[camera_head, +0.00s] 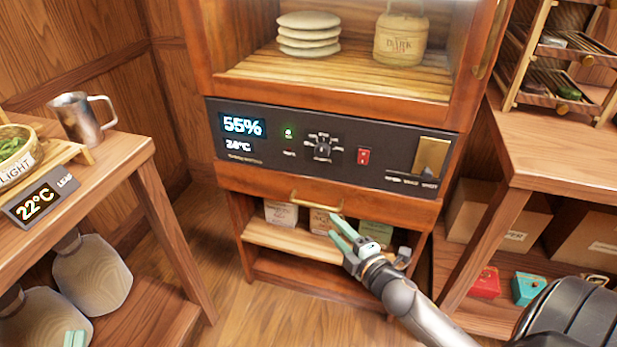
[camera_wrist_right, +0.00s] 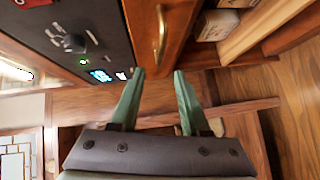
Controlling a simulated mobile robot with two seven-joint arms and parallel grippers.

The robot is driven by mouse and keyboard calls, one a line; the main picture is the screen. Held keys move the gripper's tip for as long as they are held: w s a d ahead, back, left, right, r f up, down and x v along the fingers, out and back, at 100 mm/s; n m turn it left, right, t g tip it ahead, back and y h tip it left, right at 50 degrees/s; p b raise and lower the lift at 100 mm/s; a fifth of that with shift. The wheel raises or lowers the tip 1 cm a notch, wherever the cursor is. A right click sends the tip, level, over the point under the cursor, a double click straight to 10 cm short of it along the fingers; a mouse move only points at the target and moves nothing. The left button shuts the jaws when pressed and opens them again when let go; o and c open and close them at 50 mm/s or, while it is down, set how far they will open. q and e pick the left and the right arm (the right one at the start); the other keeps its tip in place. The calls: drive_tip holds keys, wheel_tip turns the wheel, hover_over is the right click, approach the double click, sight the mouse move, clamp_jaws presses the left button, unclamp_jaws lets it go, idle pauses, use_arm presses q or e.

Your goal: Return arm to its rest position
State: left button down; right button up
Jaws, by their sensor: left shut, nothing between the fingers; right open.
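My right gripper (camera_head: 341,229) is open and empty in front of the wooden cabinet, just below the right end of the brass drawer handle (camera_head: 315,204). In the right wrist view its two green fingers (camera_wrist_right: 159,76) stand apart, with the handle (camera_wrist_right: 161,35) beyond them and nothing between them. My right arm comes in from the lower right. My left gripper (camera_head: 75,338) shows only as green fingertips at the bottom left edge, shut and empty. The rest of the left arm is out of view.
The cabinet has a dark control panel (camera_head: 375,160) and an upper chamber with stacked pale cakes (camera_head: 308,34) and a jar (camera_head: 400,38). Small boxes stand on its lower shelf. A table with a metal mug (camera_head: 82,118) is left; a wooden shelf unit (camera_head: 555,150) is right.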

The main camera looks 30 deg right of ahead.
drive_tip(key=s+a+r+m+t+y, duration=0.1)
drive_tip(key=s+a+r+m+y, duration=0.35)
drive_tip(key=a+r, duration=0.4)
drive_tip(key=s+a+r+m+t+y, duration=0.1)
drive_tip(key=s+a+r+m+y, duration=0.35)
drive_tip(key=a, duration=0.75)
use_arm(q)
drive_tip(key=s+a+f+n+g+y+p, duration=0.2)
drive_tip(key=s+f+g+p, duration=0.4)
drive_tip(key=p, duration=1.7)
drive_tip(key=shift+s+a+f+n+g+y, duration=0.3)
drive_tip(key=shift+s+n+g+y, duration=0.6)
drive_tip(key=shift+s+g, duration=0.75)
use_arm(e)
drive_tip(key=s+d+f+m+g+h, duration=0.2)
drive_tip(key=s+f+m+g+h, duration=0.2)
drive_tip(key=s+g, duration=0.3)
drive_tip(key=shift+s+d+f+m+g+h, duration=0.35)
drive_tip(key=shift+f+g+h, duration=0.35)
drive_tip(key=shift+f+g, duration=0.25)
drive_tip(key=shift+r, duration=0.1)
